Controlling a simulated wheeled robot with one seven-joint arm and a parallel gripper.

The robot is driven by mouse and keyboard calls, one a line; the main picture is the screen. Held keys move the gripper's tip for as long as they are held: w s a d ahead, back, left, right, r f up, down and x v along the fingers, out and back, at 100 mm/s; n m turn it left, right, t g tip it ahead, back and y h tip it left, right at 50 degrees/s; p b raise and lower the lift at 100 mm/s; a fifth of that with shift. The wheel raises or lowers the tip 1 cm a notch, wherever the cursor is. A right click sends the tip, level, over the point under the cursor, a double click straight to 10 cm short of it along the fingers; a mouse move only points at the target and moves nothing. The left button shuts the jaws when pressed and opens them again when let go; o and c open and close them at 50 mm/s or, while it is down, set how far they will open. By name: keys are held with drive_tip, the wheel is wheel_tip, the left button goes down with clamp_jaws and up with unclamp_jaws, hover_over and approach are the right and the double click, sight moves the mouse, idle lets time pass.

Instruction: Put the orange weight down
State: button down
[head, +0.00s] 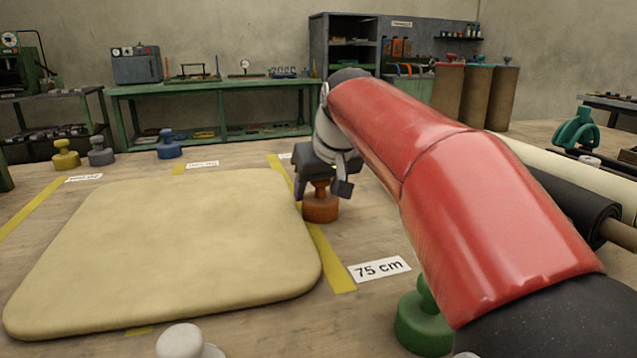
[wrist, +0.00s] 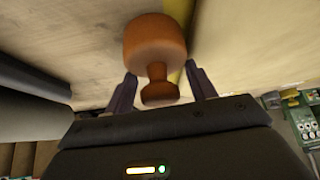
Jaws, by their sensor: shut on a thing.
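The orange weight (head: 321,208) has a round body with a narrow knob on top. It is upright beside the right edge of the thick tan sheet (head: 170,245), near a yellow strip (head: 330,262) on the table. My gripper (head: 322,188) is above it, shut on its knob. In the wrist view the weight's body (wrist: 155,42) points away from my gripper (wrist: 162,90), with the knob between the two dark fingers. I cannot tell whether the weight's underside touches the table.
A green weight (head: 424,322) and a pale weight (head: 182,342) stand near the front. Yellow (head: 66,155), grey (head: 101,152) and blue (head: 169,145) weights stand at the back left. Dark (head: 572,205) and cream (head: 590,178) rolls lie right. Bare table surrounds the "75 cm" label (head: 380,268).

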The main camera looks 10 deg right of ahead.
drive_tip(key=shift+c, duration=2.4)
unclamp_jaws()
drive_tip(key=shift+f, duration=0.1)
